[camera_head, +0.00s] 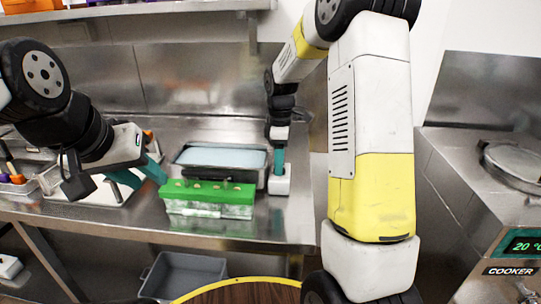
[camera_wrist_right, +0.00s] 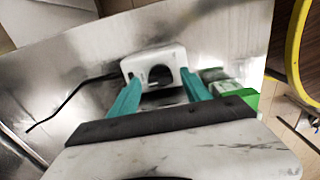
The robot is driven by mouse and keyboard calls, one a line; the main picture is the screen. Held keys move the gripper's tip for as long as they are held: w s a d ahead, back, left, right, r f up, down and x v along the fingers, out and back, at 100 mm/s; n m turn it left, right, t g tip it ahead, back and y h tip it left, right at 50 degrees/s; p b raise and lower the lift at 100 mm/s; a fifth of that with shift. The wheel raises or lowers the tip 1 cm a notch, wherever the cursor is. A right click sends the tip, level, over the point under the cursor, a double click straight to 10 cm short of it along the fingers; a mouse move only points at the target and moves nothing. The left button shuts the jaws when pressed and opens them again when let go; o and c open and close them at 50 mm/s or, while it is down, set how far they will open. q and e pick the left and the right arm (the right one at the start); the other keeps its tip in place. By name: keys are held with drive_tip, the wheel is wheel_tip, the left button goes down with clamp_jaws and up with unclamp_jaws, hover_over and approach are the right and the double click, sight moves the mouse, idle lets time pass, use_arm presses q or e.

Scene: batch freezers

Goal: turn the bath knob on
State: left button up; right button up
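The bath (camera_head: 222,157), a metal basin with a pale blue surface, stands on the steel counter. A white unit (camera_head: 281,185) is at its right end; it also shows in the right wrist view (camera_wrist_right: 155,60), with a dark arched recess and a black cable. I cannot make out the knob clearly. My right gripper (camera_head: 278,165) points down at the white unit. In the wrist view its teal fingers (camera_wrist_right: 160,88) are spread apart, with no object clearly held between them. My left gripper (camera_head: 150,168) has its teal fingers apart and empty, left of the bath.
A green rack (camera_head: 208,192) stands in front of the bath, close to my right gripper. A white tray (camera_head: 108,192) lies under my left gripper. A grey bin (camera_head: 184,274) sits below the counter. A cooker (camera_head: 500,235) stands at the right.

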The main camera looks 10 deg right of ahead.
clamp_jaws()
drive_tip(key=shift+m, duration=0.4)
drive_tip(key=m, duration=0.3)
drive_tip(key=shift+m, duration=0.4)
drive_tip(key=m, duration=1.3)
drive_tip(key=shift+r, duration=0.1)
drive_tip(key=shift+m, duration=0.3)
